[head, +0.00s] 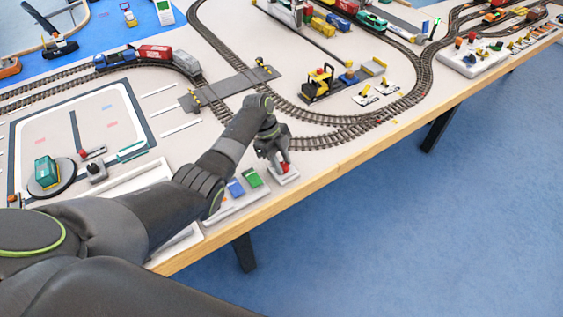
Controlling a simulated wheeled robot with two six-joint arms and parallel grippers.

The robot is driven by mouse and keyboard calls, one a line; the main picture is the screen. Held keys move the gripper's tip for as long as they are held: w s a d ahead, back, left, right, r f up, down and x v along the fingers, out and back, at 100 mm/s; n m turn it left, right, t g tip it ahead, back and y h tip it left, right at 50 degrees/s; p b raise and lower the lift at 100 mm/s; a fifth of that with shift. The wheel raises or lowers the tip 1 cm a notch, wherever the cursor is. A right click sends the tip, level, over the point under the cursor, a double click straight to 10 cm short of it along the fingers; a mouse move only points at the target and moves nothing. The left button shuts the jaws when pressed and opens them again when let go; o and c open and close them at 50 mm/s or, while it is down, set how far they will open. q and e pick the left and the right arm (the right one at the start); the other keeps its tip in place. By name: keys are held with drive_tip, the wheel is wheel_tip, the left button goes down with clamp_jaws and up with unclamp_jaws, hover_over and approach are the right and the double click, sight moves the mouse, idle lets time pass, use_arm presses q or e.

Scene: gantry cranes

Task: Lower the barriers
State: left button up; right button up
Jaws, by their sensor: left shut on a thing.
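My left gripper (279,154) comes in from the left and points down near the front edge of the table. It is shut on a red lever (284,167) that stands on a small white base (286,177). The gripper hides part of the lever. A grey level crossing (232,88) spans the tracks behind the gripper. Small yellow and black barrier parts stand at its far right end (263,66) and its near left end (194,99). They are too small to tell how their arms are tilted. My right gripper is not in view.
A blue button (236,187) and a green button (252,178) sit just left of the lever. A train with a red wagon (155,52) stands on the track left of the crossing. A yellow and black vehicle (318,84) stands right of it. Blue floor lies beyond the table edge.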

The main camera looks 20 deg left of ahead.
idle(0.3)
use_arm(q)
drive_tip(key=o, duration=1)
drive_tip(key=shift+c, duration=0.2)
drive_tip(key=v, duration=1.7)
drive_tip(key=shift+r, duration=0.2)
drive_tip(key=shift+f, duration=0.1)
